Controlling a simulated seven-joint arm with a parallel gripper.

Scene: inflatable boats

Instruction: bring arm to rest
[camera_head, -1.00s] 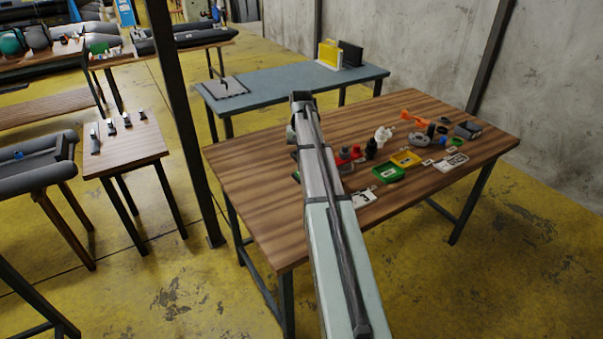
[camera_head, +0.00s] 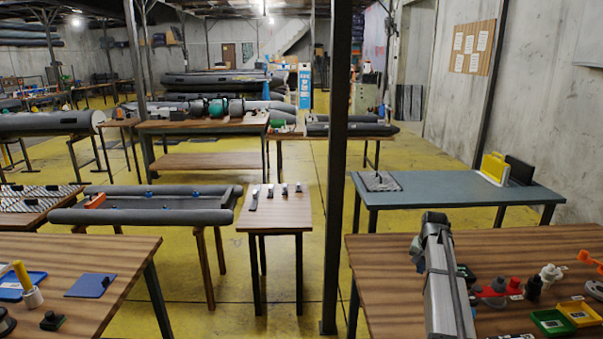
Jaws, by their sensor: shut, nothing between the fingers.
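My arm (camera_head: 446,290) reaches up from the bottom edge at the right, over the wooden table (camera_head: 380,262). Its grey link ends in a dark joint near the table's far side. My gripper and its fingers cannot be made out; they are hidden behind the arm or outside the picture.
Beside the arm at right lie red parts (camera_head: 497,288), a white fitting (camera_head: 550,273), a green tray (camera_head: 551,322) and a yellow tray (camera_head: 578,312). Behind stands a blue-grey table (camera_head: 450,188). A dark post (camera_head: 336,170) rises left of the arm. Yellow floor lies between tables.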

